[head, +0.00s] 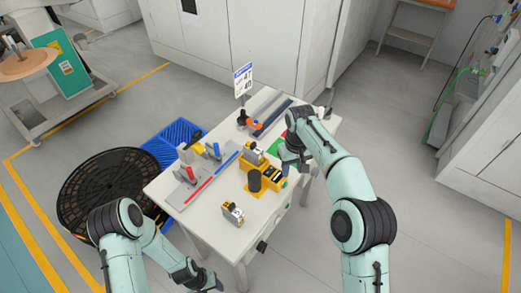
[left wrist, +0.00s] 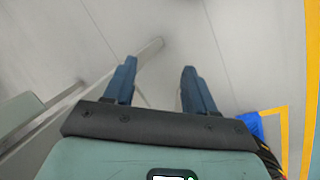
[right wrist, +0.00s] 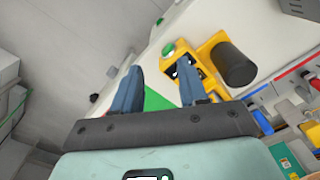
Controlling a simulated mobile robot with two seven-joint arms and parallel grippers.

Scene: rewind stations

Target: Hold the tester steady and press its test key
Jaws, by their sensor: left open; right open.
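The tester, a yellow unit (head: 272,178) with a black cylinder (head: 254,181) on its left part, stands on the white table. In the right wrist view the yellow unit (right wrist: 206,45) shows a round green key (right wrist: 174,48) at one end and the black cylinder (right wrist: 236,65) at the other. My right gripper (head: 290,166) is open and empty, above the table close to the tester's right end; its fingers (right wrist: 160,68) point toward the tester's side of the table.
A small yellow-and-white part (head: 233,214) stands on the table (head: 213,225) near the front. A grey fixture with red and blue strips (head: 200,188) lies at the left. A sign (head: 243,79) stands behind.

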